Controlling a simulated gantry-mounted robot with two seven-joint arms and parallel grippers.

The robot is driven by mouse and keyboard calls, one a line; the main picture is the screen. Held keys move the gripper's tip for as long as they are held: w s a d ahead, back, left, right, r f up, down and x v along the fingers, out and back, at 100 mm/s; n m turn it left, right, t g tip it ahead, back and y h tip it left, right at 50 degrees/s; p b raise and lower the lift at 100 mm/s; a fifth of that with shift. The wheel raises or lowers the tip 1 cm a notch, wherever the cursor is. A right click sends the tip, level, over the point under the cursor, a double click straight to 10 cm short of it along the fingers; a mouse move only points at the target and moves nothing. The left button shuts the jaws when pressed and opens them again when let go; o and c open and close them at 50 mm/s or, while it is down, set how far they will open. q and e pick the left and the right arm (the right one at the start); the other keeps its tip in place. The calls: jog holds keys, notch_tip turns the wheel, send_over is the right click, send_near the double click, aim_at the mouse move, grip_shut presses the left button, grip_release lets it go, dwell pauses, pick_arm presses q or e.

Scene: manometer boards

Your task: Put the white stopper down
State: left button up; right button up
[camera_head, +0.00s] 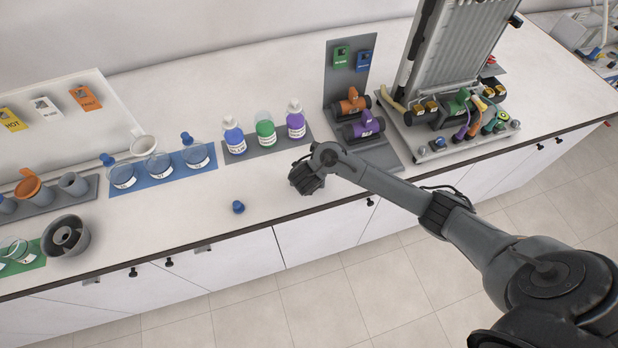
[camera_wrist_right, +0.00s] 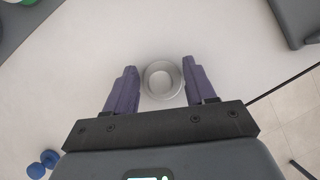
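A pale grey-white round piece with a ring-shaped top, seemingly the white stopper (camera_wrist_right: 161,82), sits between the two purple-grey fingers of my right gripper (camera_wrist_right: 160,84). It fills the gap, and the fingers appear closed against its sides. Whether its underside touches the bench cannot be told. In the head view my right gripper (camera_head: 303,180) is low over the bench's front part, and the piece is hidden there. Of the bottles, the green-liquid one (camera_head: 265,132) shows no stopper; the blue (camera_head: 233,138) and purple (camera_head: 296,122) ones have white tops. My left gripper is not seen.
A blue stopper (camera_head: 238,207) lies on the bench left of my right gripper; the right wrist view shows it too (camera_wrist_right: 42,163). Flasks on a blue mat (camera_head: 172,181), a grey bowl (camera_head: 66,237) and the valve stand (camera_head: 348,85) surround clear white bench (camera_head: 190,220).

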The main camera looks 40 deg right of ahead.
jog(key=shift+o, duration=1.4)
jog(key=shift+r, duration=0.1)
jog(key=shift+r, duration=0.25)
jog(key=p+v, duration=1)
jog(key=v, duration=0.2)
jog(key=s+a+m+y, duration=0.3)
jog(key=s+a+m, duration=0.4)
jog(key=s+m, duration=0.35)
jog(key=s+r+m+y, duration=0.1)
jog(key=s+r+m, duration=0.3)
jog(key=s+m, duration=0.5)
jog(key=m, duration=0.5)
jog(key=shift+s+d+r+g+y, duration=0.3)
jog(key=shift+s+r, duration=0.05)
jog(key=shift+s, duration=0.05)
